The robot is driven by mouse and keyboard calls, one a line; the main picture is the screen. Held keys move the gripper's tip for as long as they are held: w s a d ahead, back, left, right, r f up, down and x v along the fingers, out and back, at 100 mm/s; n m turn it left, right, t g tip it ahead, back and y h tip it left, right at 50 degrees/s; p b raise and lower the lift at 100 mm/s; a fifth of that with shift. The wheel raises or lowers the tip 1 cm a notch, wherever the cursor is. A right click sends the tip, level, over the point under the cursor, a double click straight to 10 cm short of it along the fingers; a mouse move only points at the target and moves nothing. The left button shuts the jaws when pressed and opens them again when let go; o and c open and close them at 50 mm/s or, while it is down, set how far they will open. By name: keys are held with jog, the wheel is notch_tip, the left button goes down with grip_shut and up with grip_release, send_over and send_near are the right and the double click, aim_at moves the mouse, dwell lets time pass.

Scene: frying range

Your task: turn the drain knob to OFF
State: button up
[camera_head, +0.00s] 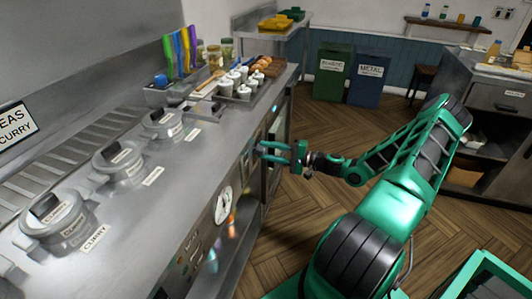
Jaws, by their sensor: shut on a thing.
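My green gripper (265,152) reaches left to the front face of the steel counter (222,165). Its two fingers are shut on the drain knob there, toward the far part of the front. The knob is small in the view and mostly hidden by the fingers. I cannot read its markings or tell which way it points. A round white dial (222,204) sits on the same front face, nearer to me than the gripper.
Several lidded pots (120,165) are set in the counter top. Utensils, jars and white cups stand at its far end. Green (331,75) and blue (369,80) bins stand by the back wall. The wooden floor right of the counter is clear around my arm.

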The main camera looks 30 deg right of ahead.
jog(key=shift+a+f+n, duration=0.1)
jog(key=shift+f+n, duration=0.05)
jog(key=shift+n, duration=0.55)
jog(key=shift+s+f, duration=0.1)
jog(key=o, duration=1.1)
jog(key=shift+c, duration=0.2)
jog(key=v, duration=1)
jog(key=shift+s+d, duration=0.2)
jog(key=shift+d, duration=0.1)
jog(key=shift+a, duration=0.1)
